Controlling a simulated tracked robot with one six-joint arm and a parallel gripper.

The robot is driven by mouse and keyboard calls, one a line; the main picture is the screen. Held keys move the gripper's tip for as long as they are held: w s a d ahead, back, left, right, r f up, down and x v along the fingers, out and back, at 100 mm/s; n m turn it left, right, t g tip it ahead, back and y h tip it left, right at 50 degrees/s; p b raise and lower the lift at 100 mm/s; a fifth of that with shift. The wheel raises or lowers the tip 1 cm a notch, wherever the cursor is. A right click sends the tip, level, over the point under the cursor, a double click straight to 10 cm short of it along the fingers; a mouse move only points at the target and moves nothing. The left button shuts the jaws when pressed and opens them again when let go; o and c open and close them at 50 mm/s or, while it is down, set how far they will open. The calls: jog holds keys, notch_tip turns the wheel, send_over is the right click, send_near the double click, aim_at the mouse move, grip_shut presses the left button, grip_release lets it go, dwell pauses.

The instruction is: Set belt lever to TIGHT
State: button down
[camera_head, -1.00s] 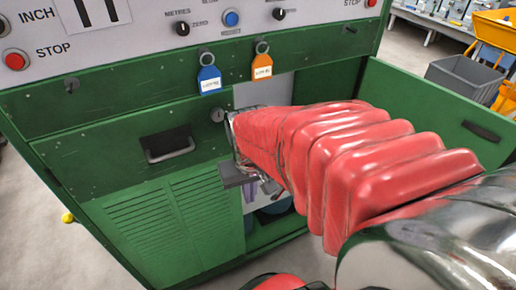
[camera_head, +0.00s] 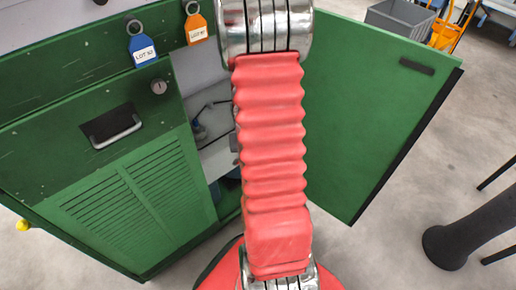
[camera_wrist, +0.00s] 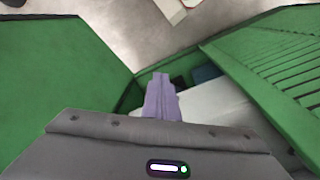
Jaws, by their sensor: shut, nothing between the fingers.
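My gripper (camera_wrist: 160,82) shows in the wrist view as purple fingers pressed together with nothing between them. It points toward the open doorway of the green cabinet (camera_head: 110,195). In the head view my own red-sleeved arm crosses the middle, and my gripper cannot be seen there. I cannot make out the belt lever or a TIGHT marking. A yellow knob (camera_head: 22,225) shows at the cabinet's lower left; I cannot tell whether it belongs to the lever. Part of the cabinet's inside (camera_head: 205,100) shows beside my arm, with dark curved parts in it; the rest is hidden.
The green door (camera_head: 375,110) stands open to the right. A blue tag (camera_head: 142,48) and an orange tag (camera_head: 196,28) hang above a round lock (camera_head: 159,86).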

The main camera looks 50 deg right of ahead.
jog(key=s+d+f+m+t+h, duration=0.15)
jog(key=d+f+m, duration=0.25)
jog(key=f, duration=0.6)
jog(key=s+d+f+m+t, duration=0.2)
jog(key=d+f+m, duration=0.15)
jog(key=f, duration=0.65)
jog(key=s+d+f+m+t+h, duration=0.1)
jog(key=d+f+m+t, duration=0.3)
jog(key=f, duration=0.6)
jog(key=w+d+r+m+t+h, duration=0.5)
jog(key=w+r+m, duration=0.1)
jog(key=r+m, duration=0.2)
jog(key=shift+w+d+r+t, duration=0.3)
jog(key=shift+w+r+t, duration=0.05)
jog(key=shift+r, duration=0.45)
jog(key=shift+h, duration=0.25)
jog(key=w+d, duration=0.2)
jog(key=w, duration=0.7)
